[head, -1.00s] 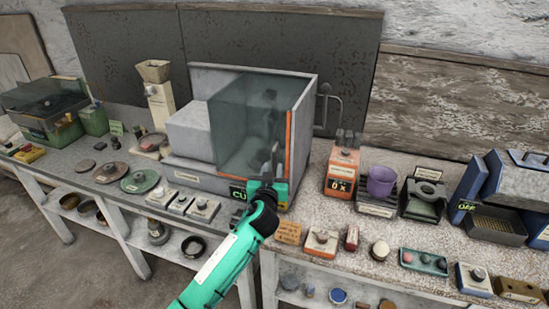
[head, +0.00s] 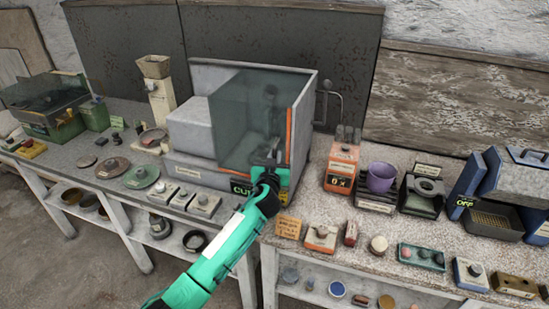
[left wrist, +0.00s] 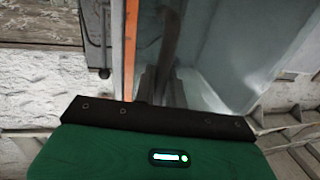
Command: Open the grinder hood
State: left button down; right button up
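The grinder is a grey cabinet (head: 195,172) with a "CUT" display (head: 242,188) at its lower front right. Its smoky see-through hood (head: 232,115) stands over the right part of the cabinet, beside an orange edge strip (head: 289,135). The hood looks closed. My left gripper (head: 271,148) is at the hood's front right. In the left wrist view, its two narrow grey fingers (left wrist: 161,88) are close together at a dark upright bar (left wrist: 172,40), perhaps the hood's handle. Whether they grip it is unclear. My right gripper is out of view.
Small switch boxes (head: 182,198) and round discs (head: 140,177) lie left of my arm. A dark board (head: 290,40) rises behind the bench.

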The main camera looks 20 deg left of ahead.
pick_arm(q)
jog(key=a, duration=2.5)
jog(key=shift+w+b, duration=0.3)
jog(key=shift+w, duration=0.1)
jog(key=shift+a+r, duration=0.1)
jog(key=c, duration=1.6)
grip_release()
jog(key=shift+o, duration=0.2)
jog(key=s+d+b, duration=0.2)
jog(key=s+b, duration=0.1)
jog(key=s, duration=1)
jog(key=shift+s+d+b, duration=0.15)
jog(key=shift+s+b, duration=0.15)
jog(key=shift+b, duration=0.1)
